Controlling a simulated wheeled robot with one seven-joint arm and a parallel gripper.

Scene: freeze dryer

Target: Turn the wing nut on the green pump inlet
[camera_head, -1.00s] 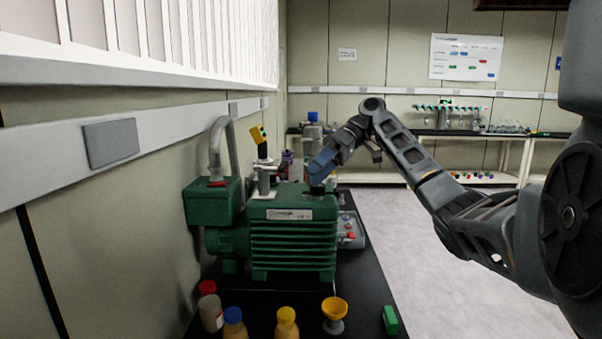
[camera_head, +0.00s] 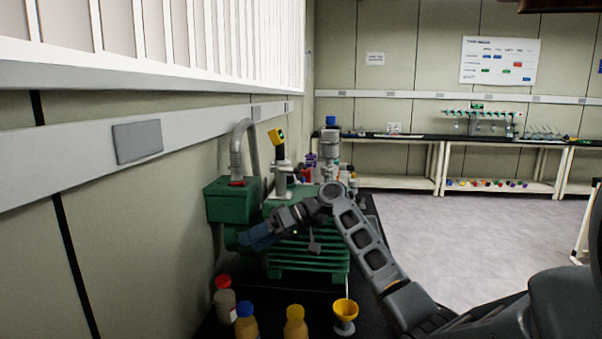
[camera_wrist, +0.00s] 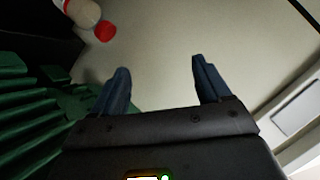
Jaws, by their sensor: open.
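The green pump (camera_head: 310,258) stands on the dark bench in the head view, with a green box (camera_head: 233,203) at its left end. A grey metal inlet fitting (camera_head: 283,172) with a yellow-topped black part (camera_head: 277,139) rises behind my arm. I cannot make out the wing nut. My gripper (camera_head: 250,240) is in front of the pump, pointing left toward the wall. In the wrist view my gripper (camera_wrist: 160,85) is open with nothing between its blue fingers. The pump's green ribs (camera_wrist: 35,120) show at the left of that view.
A red-capped bottle (camera_head: 225,298), a blue-capped bottle (camera_head: 246,322), a yellow-capped bottle (camera_head: 295,323) and a yellow funnel (camera_head: 345,311) stand in front of the pump. The wall (camera_head: 120,220) is close on the left. Open floor (camera_head: 480,240) lies to the right.

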